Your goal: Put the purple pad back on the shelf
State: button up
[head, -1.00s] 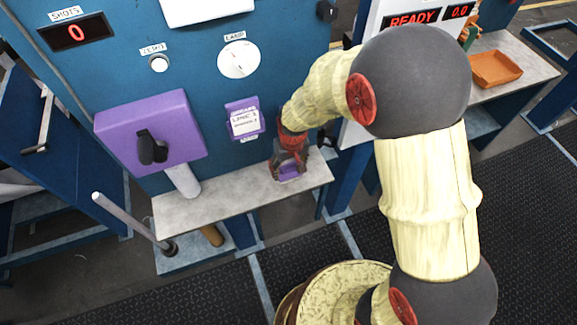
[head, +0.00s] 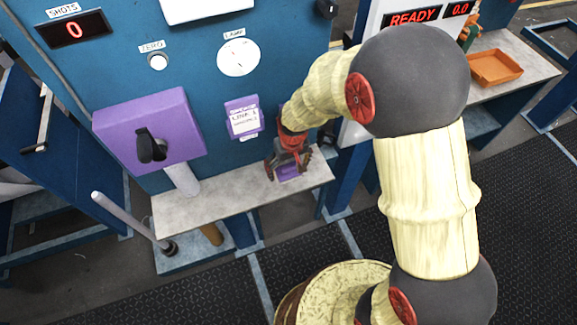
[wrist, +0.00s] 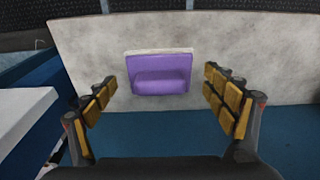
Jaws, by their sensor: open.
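The purple pad (wrist: 160,72) lies on the grey shelf (wrist: 255,60), with a pale strip along one edge. It sits between the open fingers of my gripper (wrist: 165,100) in the wrist view, and neither finger touches it. In the head view my gripper (head: 287,166) is over the right end of the shelf (head: 225,200), fingers spread. The pad (head: 288,172) shows partly between the fingers there.
A grey lever (head: 130,215) stands at the shelf's left. An orange tray (head: 495,67) lies on another shelf to the right.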

aim_at(291, 174)
notch_tip(291, 174, up, 12)
jog(key=s, duration=0.1)
jog(key=shift+s+d, duration=0.2)
dwell(0.6)
